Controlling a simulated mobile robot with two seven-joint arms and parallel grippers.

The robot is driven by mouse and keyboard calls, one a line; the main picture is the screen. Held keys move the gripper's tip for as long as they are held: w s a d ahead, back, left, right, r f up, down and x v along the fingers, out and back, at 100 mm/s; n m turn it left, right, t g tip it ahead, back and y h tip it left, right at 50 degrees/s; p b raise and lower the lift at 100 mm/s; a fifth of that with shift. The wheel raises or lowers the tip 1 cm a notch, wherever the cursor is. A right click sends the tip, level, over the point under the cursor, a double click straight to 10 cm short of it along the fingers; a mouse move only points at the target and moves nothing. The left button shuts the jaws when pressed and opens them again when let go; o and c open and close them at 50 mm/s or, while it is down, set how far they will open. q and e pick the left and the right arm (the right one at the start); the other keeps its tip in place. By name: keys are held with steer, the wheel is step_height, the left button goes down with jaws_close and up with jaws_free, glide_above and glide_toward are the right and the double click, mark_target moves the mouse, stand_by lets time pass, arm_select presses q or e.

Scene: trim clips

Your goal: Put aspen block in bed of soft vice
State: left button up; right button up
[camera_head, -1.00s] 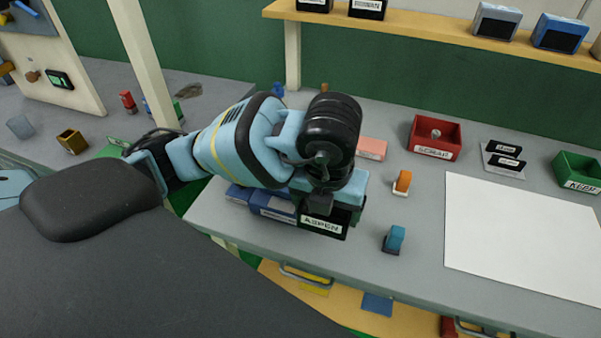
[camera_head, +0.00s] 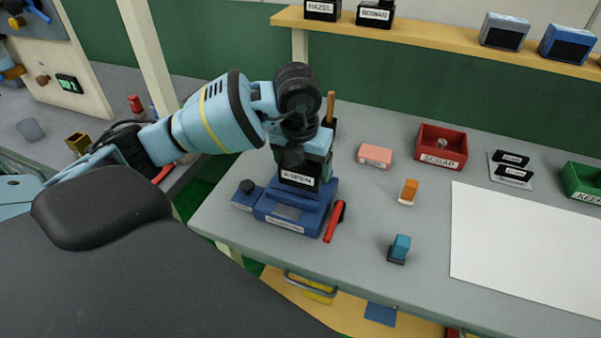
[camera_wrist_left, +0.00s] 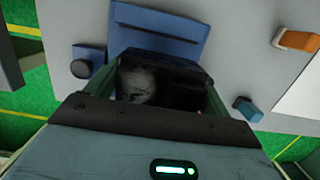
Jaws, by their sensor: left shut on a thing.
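The aspen block (camera_head: 299,180), black with a white "ASPEN" label, is upright in my left gripper (camera_head: 304,160). The left wrist view shows the dark block (camera_wrist_left: 165,85) between the two fingers of my left gripper (camera_wrist_left: 160,95). The blue soft vice (camera_head: 284,212) stands at the table's front left, with a red handle (camera_head: 334,222) at its right. In the head view the block overlaps the vice's rear part; I cannot tell whether it touches the bed. The vice also shows in the left wrist view (camera_wrist_left: 160,28). My right gripper is out of view.
A small blue base with a black knob (camera_head: 246,194) adjoins the vice's left side. A pink block (camera_head: 375,155), an orange piece (camera_head: 408,192) and a blue piece (camera_head: 399,249) lie to the right. Further right are the red scrap bin (camera_head: 441,146) and a white sheet (camera_head: 525,245).

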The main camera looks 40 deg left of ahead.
mark_target(301, 175)
arm_select(q)
steer(key=shift+w+a, duration=0.15)
steer(key=shift+a, duration=0.1)
steer(key=f, duration=0.3)
steer(key=shift+w+a, duration=0.2)
steer(key=shift+a, duration=0.1)
steer(key=shift+f, duration=0.25)
steer(key=shift+f, duration=0.15)
steer(key=o, duration=1)
steer(key=r, duration=0.4)
steer(key=s+r, duration=0.1)
steer(key=r, duration=0.3)
steer(key=r+p, duration=0.1)
steer(key=r, duration=0.3)
steer(key=shift+s+d, duration=0.3)
steer(key=shift+s, duration=0.1)
